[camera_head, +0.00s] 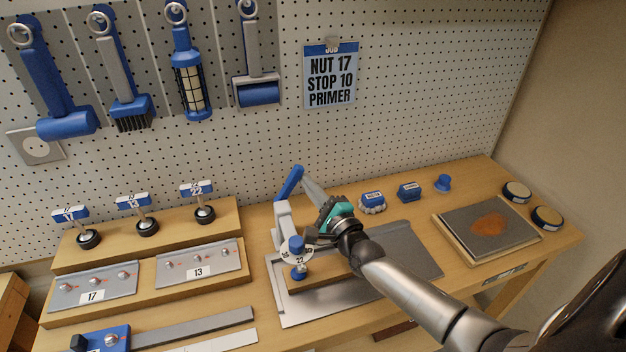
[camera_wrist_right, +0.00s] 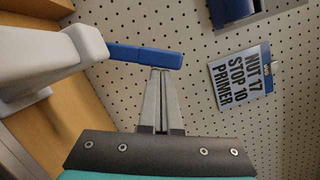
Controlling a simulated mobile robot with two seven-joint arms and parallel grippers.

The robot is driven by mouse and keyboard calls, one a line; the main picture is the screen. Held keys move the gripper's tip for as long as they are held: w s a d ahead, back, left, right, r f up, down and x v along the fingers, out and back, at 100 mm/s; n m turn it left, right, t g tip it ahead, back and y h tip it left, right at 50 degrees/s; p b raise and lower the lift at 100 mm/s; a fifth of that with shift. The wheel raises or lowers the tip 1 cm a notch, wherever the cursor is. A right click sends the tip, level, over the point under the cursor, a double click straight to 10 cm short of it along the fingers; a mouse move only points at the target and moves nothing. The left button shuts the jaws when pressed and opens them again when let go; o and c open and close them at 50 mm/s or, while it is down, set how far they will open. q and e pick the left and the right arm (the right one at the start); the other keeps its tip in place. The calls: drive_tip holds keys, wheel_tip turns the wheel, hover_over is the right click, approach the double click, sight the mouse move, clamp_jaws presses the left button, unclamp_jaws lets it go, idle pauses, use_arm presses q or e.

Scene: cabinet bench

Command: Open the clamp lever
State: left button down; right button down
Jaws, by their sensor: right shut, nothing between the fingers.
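The clamp (camera_head: 284,222) stands on the metal plate, with a pale body and a blue-gripped lever (camera_head: 289,183) that rises up and to the right. In the right wrist view the blue lever grip (camera_wrist_right: 145,55) reaches across from the pale clamp body (camera_wrist_right: 50,60). My right gripper (camera_head: 306,182) is shut and empty, its fingertips right beside the blue grip. In the wrist view the fingertips (camera_wrist_right: 160,72) meet or nearly meet the grip's underside near its free end; I cannot tell whether they touch. My left gripper is not in view.
A metal tray (camera_head: 425,262) lies under my right arm. Blue-topped pieces (camera_head: 409,192) stand behind it. A board with an orange patch (camera_head: 489,223) is at the right. Wooden racks (camera_head: 146,238) with numbered parts are at the left. A pegboard (camera_head: 420,90) with tools stands behind.

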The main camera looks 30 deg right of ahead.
drive_tip(key=a+r+n+p, duration=0.1)
drive_tip(key=a+n+p, duration=0.1)
drive_tip(key=p, duration=0.1)
drive_tip(key=w+a+r+n+g+p, duration=0.1)
drive_tip(key=n+p, duration=0.2)
drive_tip(key=a+r+n+g+p, duration=0.1)
drive_tip(key=a+n+p, duration=0.1)
drive_tip(key=n+p, duration=0.1)
drive_tip(key=shift+w+a+r, duration=0.2)
drive_tip(key=shift+a, duration=0.1)
drive_tip(key=shift+w+a+f+n+p, duration=0.1)
drive_tip(key=shift+w+a+n+p, duration=0.05)
drive_tip(key=shift+a+n+p, duration=0.65)
drive_tip(key=shift+w+a+f, duration=0.1)
drive_tip(key=shift+a, duration=0.1)
drive_tip(key=shift+w+a+f, duration=0.15)
drive_tip(key=shift+a+f, duration=0.1)
drive_tip(key=shift+a, duration=0.35)
drive_tip(key=shift+w+a+f, duration=0.15)
drive_tip(key=shift+a+f, duration=0.1)
drive_tip(key=shift+a, duration=0.45)
